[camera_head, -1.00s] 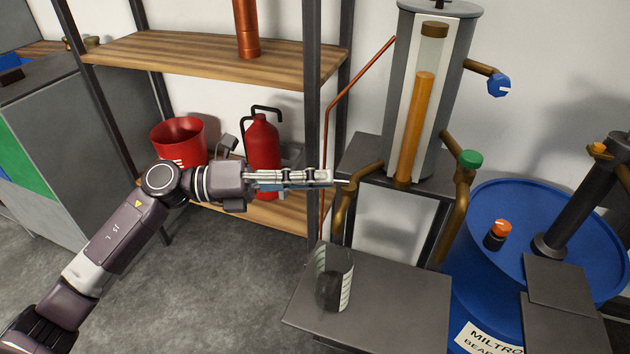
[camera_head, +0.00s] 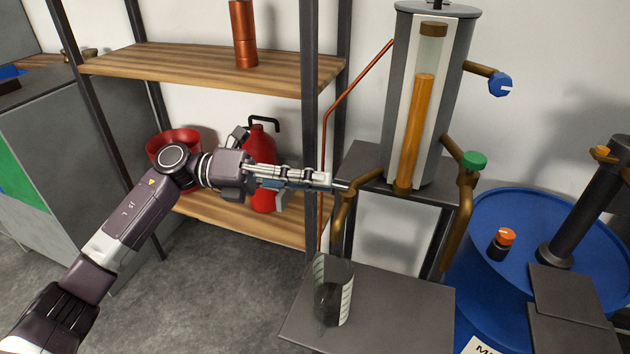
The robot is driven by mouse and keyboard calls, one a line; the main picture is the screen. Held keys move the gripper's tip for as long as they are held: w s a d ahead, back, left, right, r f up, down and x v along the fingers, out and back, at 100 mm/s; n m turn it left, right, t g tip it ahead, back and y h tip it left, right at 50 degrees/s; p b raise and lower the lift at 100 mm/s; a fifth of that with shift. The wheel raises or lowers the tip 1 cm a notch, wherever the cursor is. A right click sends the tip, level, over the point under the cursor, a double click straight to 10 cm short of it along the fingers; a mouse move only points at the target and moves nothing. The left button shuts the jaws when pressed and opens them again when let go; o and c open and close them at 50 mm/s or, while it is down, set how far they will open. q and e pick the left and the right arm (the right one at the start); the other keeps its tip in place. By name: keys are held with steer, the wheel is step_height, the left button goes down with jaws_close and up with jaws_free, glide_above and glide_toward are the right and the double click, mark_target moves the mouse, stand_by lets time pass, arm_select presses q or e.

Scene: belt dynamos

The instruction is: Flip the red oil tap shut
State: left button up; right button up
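The grey oil tank (camera_head: 453,105) has a sight tube of amber oil (camera_head: 416,125) on its front. A brass spout (camera_head: 341,222) bends down from its lower left, above the beaker (camera_head: 333,292). No red tap handle shows on this spout; the gripper covers the space at its upper end. My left gripper (camera_head: 326,182) points right, its tips at or very near the spout's top. I see it edge-on, so its opening is unclear, as is contact. A green tap (camera_head: 474,161) sits on the right spout (camera_head: 462,210), and a blue tap (camera_head: 500,85) higher up. My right gripper is out of view.
The beaker stands on a grey stand plate (camera_head: 398,312). A blue drum (camera_head: 525,225) with an orange-capped fitting (camera_head: 502,243) is at right. Behind my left arm are shelves (camera_head: 200,66), a red can (camera_head: 264,135) and a red bucket (camera_head: 170,143).

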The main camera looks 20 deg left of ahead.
arm_select(q)
steer(key=o, duration=0.4)
steer(key=a, duration=0.4)
steer(key=s+a, duration=0.1)
steer(key=a, duration=0.7)
steer(key=shift+s, duration=0.35)
